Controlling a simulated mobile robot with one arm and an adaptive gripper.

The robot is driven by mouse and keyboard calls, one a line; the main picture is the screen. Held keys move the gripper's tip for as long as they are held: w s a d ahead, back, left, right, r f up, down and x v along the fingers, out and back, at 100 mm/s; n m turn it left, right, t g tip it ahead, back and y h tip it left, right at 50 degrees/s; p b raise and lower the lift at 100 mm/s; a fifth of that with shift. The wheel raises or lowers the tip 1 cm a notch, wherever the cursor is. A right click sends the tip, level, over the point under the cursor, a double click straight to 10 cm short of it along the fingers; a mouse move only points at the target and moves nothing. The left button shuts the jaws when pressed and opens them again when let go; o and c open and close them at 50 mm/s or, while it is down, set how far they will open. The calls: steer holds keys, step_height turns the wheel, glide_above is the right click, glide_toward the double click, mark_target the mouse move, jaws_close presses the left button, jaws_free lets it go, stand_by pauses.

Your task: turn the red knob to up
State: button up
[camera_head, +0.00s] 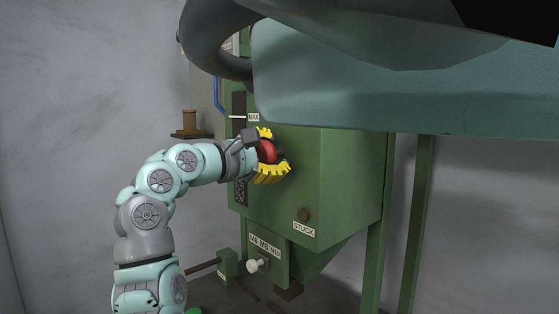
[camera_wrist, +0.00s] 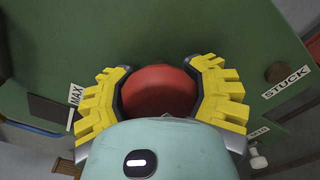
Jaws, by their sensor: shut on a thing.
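The red knob (camera_wrist: 158,90) is on the front of the green machine box (camera_head: 346,170). In the wrist view it lies between the two yellow ribbed fingers of my gripper (camera_wrist: 160,92), which touch it on its left and right sides. In the head view the knob (camera_head: 267,151) shows in part between the yellow fingers of my gripper (camera_head: 270,156). The gripper is shut on the knob. Its pointing direction is hidden, so I cannot tell how it is turned.
A "MAX" label (camera_wrist: 75,95) is left of the knob in the wrist view. A small brown knob (camera_head: 303,214) stands above the "STUCK" label (camera_head: 304,230). A white knob (camera_head: 253,265) is lower down. A large teal part (camera_head: 400,85) overhangs at upper right.

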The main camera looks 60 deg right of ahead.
steer(key=m+b, duration=0.3)
steer(key=shift+a+f+m, duration=0.1)
steer(key=shift+f+m, duration=0.05)
steer(key=shift+m, duration=0.25)
steer(key=m+b, duration=0.8)
steer(key=m, duration=0.2)
steer(key=shift+w+m, duration=0.1)
steer(key=shift+m, duration=0.3)
steer(key=m+b, duration=0.1)
steer(key=m, duration=0.2)
steer(key=shift+m, duration=0.3)
steer(key=m+b, duration=0.1)
steer(key=m, duration=0.2)
steer(key=shift+m+b, duration=0.3)
steer(key=shift+m, duration=0.1)
steer(key=m, duration=0.1)
steer(key=m+b, duration=0.1)
steer(key=m, duration=0.1)
steer(key=shift+r+m, duration=0.2)
steer(key=shift+m, duration=0.1)
steer(key=m, duration=0.3)
steer(key=shift+b, duration=0.4)
steer(key=shift+m+b, duration=0.3)
steer(key=shift+m, duration=1.9)
